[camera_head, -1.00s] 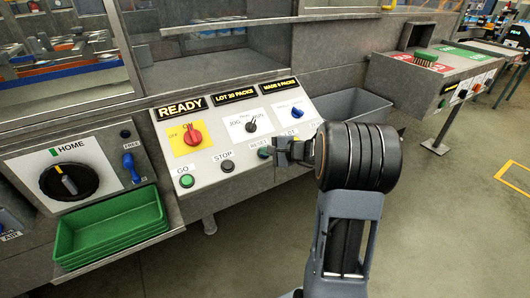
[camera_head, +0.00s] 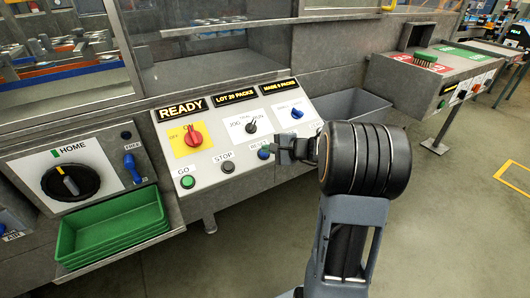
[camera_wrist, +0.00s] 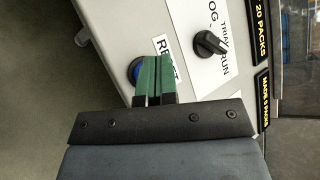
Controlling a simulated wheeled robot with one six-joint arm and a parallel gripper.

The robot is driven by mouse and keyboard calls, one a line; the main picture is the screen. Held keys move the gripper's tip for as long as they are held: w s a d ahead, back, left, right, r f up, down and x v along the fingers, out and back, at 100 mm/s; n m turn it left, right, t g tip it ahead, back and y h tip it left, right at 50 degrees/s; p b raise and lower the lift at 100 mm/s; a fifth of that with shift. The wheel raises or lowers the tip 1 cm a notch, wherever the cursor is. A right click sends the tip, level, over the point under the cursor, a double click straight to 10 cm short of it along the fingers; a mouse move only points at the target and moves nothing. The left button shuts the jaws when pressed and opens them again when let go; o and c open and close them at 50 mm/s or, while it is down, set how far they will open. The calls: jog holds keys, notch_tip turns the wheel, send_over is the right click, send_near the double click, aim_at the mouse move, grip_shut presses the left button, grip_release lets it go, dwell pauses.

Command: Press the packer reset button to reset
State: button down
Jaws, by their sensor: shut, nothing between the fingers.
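The reset button (camera_head: 263,154) is a small blue round button on the sloped packer panel, to the right of the STOP button, with a RESET label (camera_head: 259,145) above it. In the wrist view the blue button (camera_wrist: 134,70) shows at the left side of the green fingertips and is partly hidden by them. My gripper (camera_head: 276,149) is shut and empty, its tips just right of the button in the head view. In the wrist view my gripper (camera_wrist: 148,62) covers part of the RESET label. I cannot tell whether the tips touch the button or panel.
The panel also has a green GO button (camera_head: 188,181), a dark STOP button (camera_head: 228,167), a red switch (camera_head: 193,134), a black selector (camera_head: 251,127) and a blue knob (camera_head: 296,113). A READY display (camera_head: 181,109) is lit. Green trays (camera_head: 110,230) sit at lower left.

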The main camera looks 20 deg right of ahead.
jog(key=s+r, duration=0.1)
jog(key=s+r+p, duration=0.1)
jog(key=r, duration=0.1)
jog(key=shift+d+r+p, duration=0.1)
jog(key=shift+r+p, duration=0.1)
jog(key=shift+p, duration=0.1)
dwell(0.7)
jog(key=s+a+f+n+g+h+p, duration=0.25)
jog(key=s+a+n+g+p, duration=0.3)
jog(key=s, duration=0.55)
jog(key=s+a+r+n+g+h+p, duration=0.1)
jog(key=s+a+r+n+h+p, duration=0.1)
jog(key=r, duration=0.5)
jog(key=s+a+r+n+g+h+p, duration=0.1)
jog(key=s+a+r+n+h+p, duration=0.2)
jog(key=s+r+n+p, duration=0.3)
notch_tip(320, 180, up, 2)
jog(key=shift+s+r+n+h+p, duration=0.1)
jog(key=shift+s+n+h+p, duration=0.3)
jog(key=shift+s+n, duration=0.55)
jog(key=shift+w, duration=0.2)
